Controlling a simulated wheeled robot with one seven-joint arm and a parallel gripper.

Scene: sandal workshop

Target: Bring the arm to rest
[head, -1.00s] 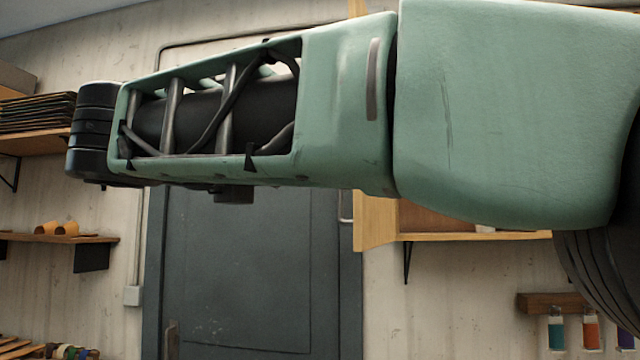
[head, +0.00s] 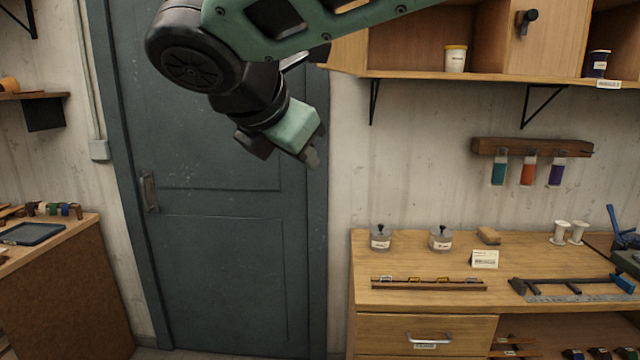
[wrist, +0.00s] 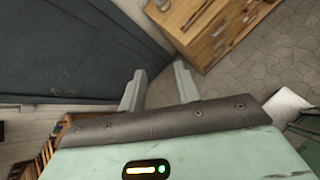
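My arm reaches in from the top of the head view, bent at a black joint, with the wrist hanging down and to the right. My gripper (head: 311,158) is in the air in front of the grey door (head: 225,250), up and to the left of the wooden workbench (head: 440,298). In the wrist view my gripper's two fingers (wrist: 160,90) stand apart with nothing between them. Beyond them are the door, the floor and the bench drawers.
The workbench holds two jars (head: 380,238), a wooden strip (head: 428,284) and tools. A wall cabinet (head: 490,40) and a rack of coloured bottles (head: 530,147) are above it. A bench with a blue tray (head: 32,233) is at left. The space before the door is clear.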

